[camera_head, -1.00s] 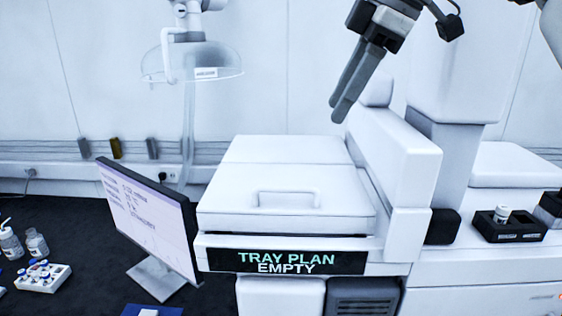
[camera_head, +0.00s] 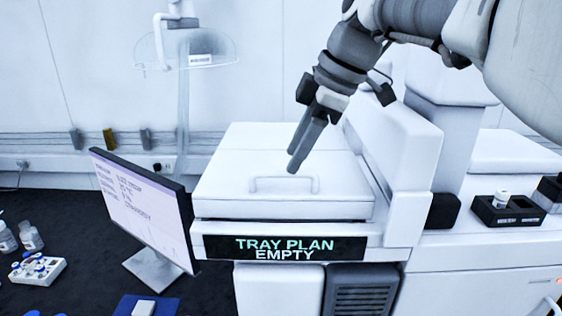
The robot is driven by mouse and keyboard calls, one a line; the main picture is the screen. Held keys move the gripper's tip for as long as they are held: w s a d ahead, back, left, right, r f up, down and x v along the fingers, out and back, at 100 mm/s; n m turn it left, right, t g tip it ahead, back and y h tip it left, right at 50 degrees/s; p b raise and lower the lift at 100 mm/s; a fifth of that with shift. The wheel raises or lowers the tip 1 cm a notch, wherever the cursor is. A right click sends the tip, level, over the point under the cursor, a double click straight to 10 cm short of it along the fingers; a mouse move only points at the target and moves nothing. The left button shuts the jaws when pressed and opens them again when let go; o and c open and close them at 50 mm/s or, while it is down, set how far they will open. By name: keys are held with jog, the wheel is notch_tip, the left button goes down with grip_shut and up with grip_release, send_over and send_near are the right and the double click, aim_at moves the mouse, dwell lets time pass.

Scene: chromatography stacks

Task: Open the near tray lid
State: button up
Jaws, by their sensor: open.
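The near tray lid (camera_head: 230,200) is a flat white panel on top of the white instrument, and it lies shut. Its raised white handle (camera_head: 284,178) is a low bar near the middle of the lid. My gripper (camera_head: 296,163) is open and empty, with its dark fingers pointing down and slightly left. In the picture the fingertips lie just above the handle's right half; the exact height gap cannot be told. A display reading "TRAY PLAN EMPTY" (camera_head: 285,249) is on the front face below the lid.
A white raised housing (camera_head: 412,150) stands right of the lid. A monitor (camera_head: 145,215) stands at the left. A black holder with a vial (camera_head: 507,211) sits at the right. A vial rack (camera_head: 37,270) and bottles (camera_head: 31,238) stand at the far left. A safety shower bowl (camera_head: 185,52) hangs behind.

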jog(key=shift+x, duration=1.5)
jog(key=shift+c, duration=0.2)
grip_shut()
